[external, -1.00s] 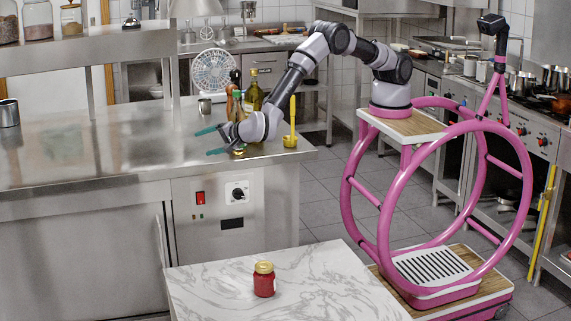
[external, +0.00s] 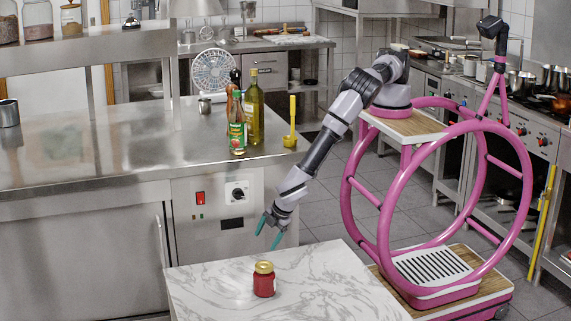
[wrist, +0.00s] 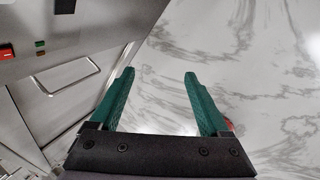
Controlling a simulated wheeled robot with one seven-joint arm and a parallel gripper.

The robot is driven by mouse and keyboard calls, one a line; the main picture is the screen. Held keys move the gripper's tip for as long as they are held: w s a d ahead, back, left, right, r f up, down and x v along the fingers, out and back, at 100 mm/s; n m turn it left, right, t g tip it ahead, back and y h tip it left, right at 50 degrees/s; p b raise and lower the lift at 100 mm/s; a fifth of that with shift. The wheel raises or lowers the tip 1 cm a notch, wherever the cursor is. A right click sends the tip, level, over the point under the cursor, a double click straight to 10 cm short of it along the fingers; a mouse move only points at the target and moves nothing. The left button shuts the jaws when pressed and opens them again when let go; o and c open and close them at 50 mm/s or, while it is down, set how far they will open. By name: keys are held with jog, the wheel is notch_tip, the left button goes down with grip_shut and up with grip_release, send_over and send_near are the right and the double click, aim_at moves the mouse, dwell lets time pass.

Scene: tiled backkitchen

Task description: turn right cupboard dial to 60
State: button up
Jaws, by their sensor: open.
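The cupboard dial (external: 238,194) is a black knob on a pale plate on the steel cupboard front (external: 265,205), in the external view. Its scale is too small to read. My gripper (external: 269,236) is open and empty, with teal fingers pointing down. It is below and to the right of the dial, apart from it, above the marble table. In the wrist view my gripper (wrist: 158,80) has its two fingers spread over the marble. The dial is not seen in the wrist view.
A red switch (external: 200,198) and a dark panel (external: 232,224) are near the dial. A red jar (external: 264,280) stands on the marble table (external: 205,288) below my gripper. Bottles (external: 254,115) and a yellow ladle (external: 291,125) stand on the steel counter (external: 100,150).

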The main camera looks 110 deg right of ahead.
jog(key=s+d+r+n+h, duration=0.25)
jog(key=d+n+h, duration=0.2)
jog(key=d, duration=0.35)
jog(key=n+t+h, duration=0.2)
jog(key=h, duration=0.3)
send_near(241, 195)
jog(key=x, duration=0.9)
grip_shut()
